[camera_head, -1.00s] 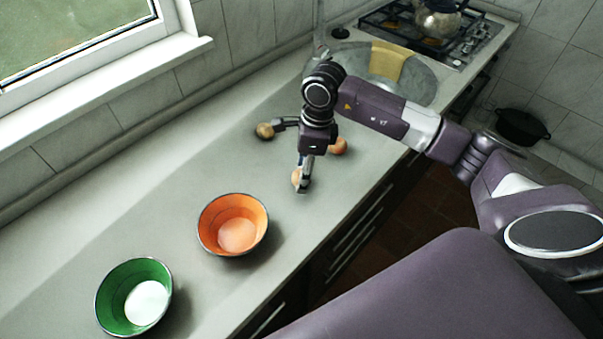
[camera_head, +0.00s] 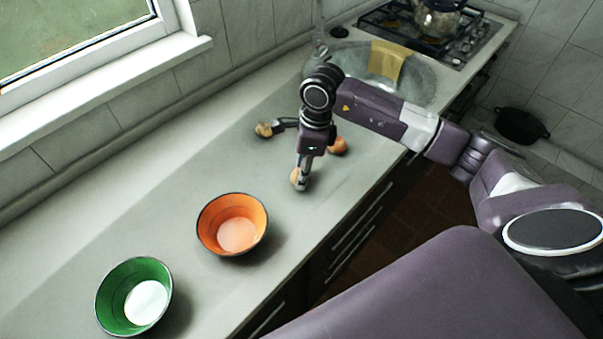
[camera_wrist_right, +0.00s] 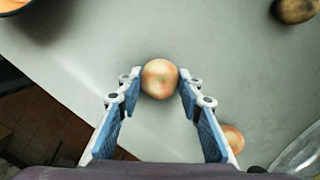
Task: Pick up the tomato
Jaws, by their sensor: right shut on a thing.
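A round orange-tan item, which I take for the tomato (camera_wrist_right: 160,78), sits between the fingertips of my right gripper (camera_wrist_right: 160,84) in the right wrist view. The fingers touch it on both sides and are shut on it. In the head view the right gripper (camera_head: 301,181) points down at the counter, and the tomato (camera_head: 295,177) is partly hidden behind its finger. I cannot tell whether the tomato is off the counter. My left gripper is not in view.
A similar reddish round item (camera_head: 338,146) and a brown potato-like item (camera_head: 264,130) lie behind my gripper. An orange bowl (camera_head: 232,225) and a green bowl (camera_head: 134,296) stand nearer. A sink (camera_head: 420,90) and stove lie beyond. The counter (camera_head: 170,190) at left is clear.

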